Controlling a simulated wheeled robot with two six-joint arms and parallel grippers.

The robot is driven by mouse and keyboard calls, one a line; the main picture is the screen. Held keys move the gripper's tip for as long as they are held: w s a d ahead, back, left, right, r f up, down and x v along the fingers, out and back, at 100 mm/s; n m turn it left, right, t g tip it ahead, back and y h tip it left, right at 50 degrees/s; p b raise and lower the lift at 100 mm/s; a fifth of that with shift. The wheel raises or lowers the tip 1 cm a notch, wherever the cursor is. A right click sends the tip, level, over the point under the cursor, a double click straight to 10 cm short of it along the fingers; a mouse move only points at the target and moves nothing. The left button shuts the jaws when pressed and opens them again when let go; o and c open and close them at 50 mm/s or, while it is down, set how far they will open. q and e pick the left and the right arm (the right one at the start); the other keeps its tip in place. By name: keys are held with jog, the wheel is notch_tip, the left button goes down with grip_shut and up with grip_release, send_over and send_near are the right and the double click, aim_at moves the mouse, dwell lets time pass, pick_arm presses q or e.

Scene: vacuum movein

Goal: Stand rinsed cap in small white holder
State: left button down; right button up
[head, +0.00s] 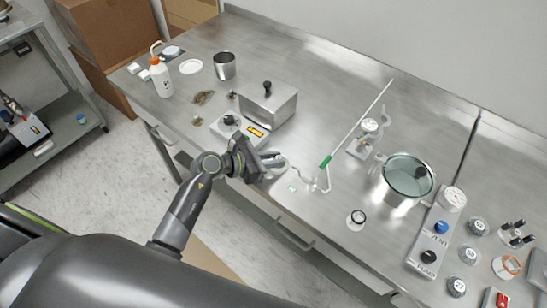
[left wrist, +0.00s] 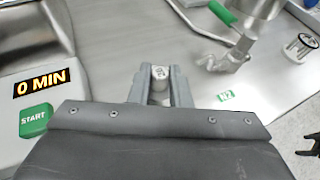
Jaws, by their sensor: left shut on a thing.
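My left gripper (head: 280,164) is over the front part of the steel bench, beside the timer box. In the left wrist view its fingers (left wrist: 160,88) are shut on a small pale grey cylindrical piece (left wrist: 160,73), likely the cap; the fingers hide its sides. A small round white-rimmed piece with a dark middle (head: 356,217) stands near the bench's front edge, right of the gripper and apart from it. It also shows in the left wrist view (left wrist: 300,47); I cannot tell if it is the white holder. A dark claw-like part (left wrist: 308,149) at that view's right edge may be my right gripper.
A timer box (head: 240,128) and a metal box (head: 268,103) stand left of the gripper. A glass-lidded pot (head: 408,175) and a control panel (head: 433,238) stand right.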

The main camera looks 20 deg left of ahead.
pick_arm(q)
jog(key=shift+f, duration=0.15)
jog(key=c, duration=1.5)
grip_release()
jog(key=shift+o, duration=0.8)
pick_arm(e)
jog(key=shift+w+a+f, duration=0.15)
jog(key=shift+a+f, duration=0.05)
jog(key=shift+a, duration=0.2)
